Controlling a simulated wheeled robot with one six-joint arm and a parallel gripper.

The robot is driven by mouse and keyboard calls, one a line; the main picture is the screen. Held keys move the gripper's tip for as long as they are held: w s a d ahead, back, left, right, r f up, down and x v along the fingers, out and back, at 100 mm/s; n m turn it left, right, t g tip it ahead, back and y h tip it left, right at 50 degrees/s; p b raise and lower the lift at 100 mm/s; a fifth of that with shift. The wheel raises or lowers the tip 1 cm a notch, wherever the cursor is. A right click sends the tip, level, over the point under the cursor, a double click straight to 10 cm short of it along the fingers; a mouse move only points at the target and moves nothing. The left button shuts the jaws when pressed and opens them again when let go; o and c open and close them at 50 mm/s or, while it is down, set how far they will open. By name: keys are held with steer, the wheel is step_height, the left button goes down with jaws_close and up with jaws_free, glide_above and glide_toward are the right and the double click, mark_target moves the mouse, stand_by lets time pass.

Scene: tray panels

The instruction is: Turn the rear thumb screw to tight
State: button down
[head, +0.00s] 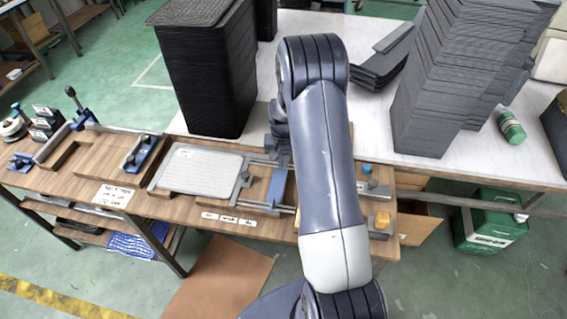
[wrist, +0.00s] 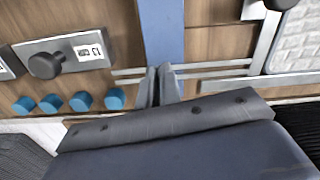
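A dark round knob (wrist: 45,65) stands on a light metal plate with a small white label at the left of the wrist view. Another dark knob (wrist: 282,4) is cut off at the top right. In the head view a grey knob (head: 245,174) sits on a metal crossbar beside the pale textured panel (head: 200,171). I cannot tell which knob is the rear thumb screw, or how tight any is. My gripper (wrist: 158,86) is over the blue strip (wrist: 163,30) between the knobs, fingers close together with nothing seen between them. My arm hides much of it in the head view.
Several blue knobs (wrist: 82,101) line the bench edge in the wrist view. Tall black tray stacks (head: 207,75) and grey stacks (head: 455,80) stand on the white table behind. Bare wood (head: 165,205) lies in front of the panel.

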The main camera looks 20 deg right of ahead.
steer(key=shift+a+m+b, duration=0.1)
steer(key=shift+m+b, duration=0.6)
steer(key=shift+m, duration=0.5)
steer(key=c, duration=1.6)
jaws_free()
steer(key=shift+r, duration=0.1)
step_height(320, 180, up, 11)
steer(key=b, duration=0.1)
steer(key=shift+f, duration=0.2)
